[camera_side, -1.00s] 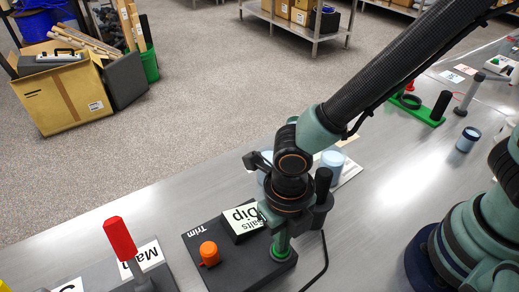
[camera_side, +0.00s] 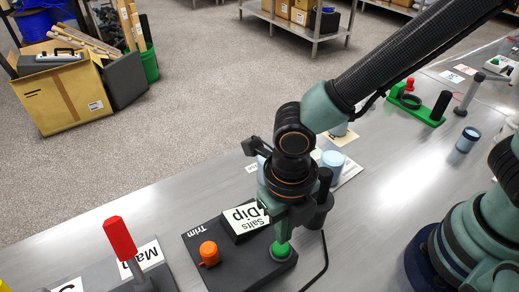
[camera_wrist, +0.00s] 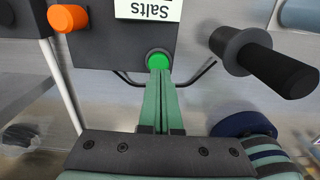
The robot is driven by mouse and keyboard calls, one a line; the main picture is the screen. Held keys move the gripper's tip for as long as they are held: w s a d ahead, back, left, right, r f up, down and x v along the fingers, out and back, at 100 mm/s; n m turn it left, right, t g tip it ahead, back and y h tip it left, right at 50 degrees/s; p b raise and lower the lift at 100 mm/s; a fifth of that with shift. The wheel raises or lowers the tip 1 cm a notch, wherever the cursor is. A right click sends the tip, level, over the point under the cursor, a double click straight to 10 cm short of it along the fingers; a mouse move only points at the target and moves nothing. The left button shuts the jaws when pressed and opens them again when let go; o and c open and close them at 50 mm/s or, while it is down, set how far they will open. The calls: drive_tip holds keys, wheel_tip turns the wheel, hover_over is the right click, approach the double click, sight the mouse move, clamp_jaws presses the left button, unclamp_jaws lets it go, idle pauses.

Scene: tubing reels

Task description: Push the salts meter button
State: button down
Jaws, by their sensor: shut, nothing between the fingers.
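The salts meter is a dark box (camera_side: 221,266) with a white card reading "Salts Dip" (camera_side: 246,219) on top. Its round green button (camera_side: 281,250) is at the right side of the box, and it also shows in the wrist view (camera_wrist: 159,58), below the "Salts" card (camera_wrist: 148,9). My gripper (camera_side: 283,237) is shut and empty, pointing down directly over the green button. In the wrist view its green fingers (camera_wrist: 160,76) end at the button's near edge. I cannot tell for certain whether the tips touch it.
An orange knob (camera_side: 209,253) marked "Trim" stands on the same box, left of the button. A red-handled lever (camera_side: 120,238) stands further left. A black-handled tool (camera_wrist: 265,62) is right of the fingers in the wrist view. A black cable runs beside the box.

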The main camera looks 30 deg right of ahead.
wheel_tip(320, 180, up, 11)
idle(0.3)
drive_tip(key=w+d+r+m+t, duration=0.1)
drive_tip(key=w+d+m+t, duration=0.1)
drive_tip(key=d+m, duration=0.6)
drive_tip(key=w+d+r+m+t, duration=0.2)
drive_tip(key=d+m, duration=0.7)
drive_tip(key=m, duration=0.7)
drive_tip(key=w+d+r+m+t, duration=0.1)
drive_tip(key=w+d+r+m, duration=0.1)
drive_tip(key=d+m, duration=0.7)
drive_tip(key=w+m, duration=0.1)
drive_tip(key=m, duration=0.2)
drive_tip(key=shift+r+t, duration=0.25)
drive_tip(key=shift+t, duration=0.15)
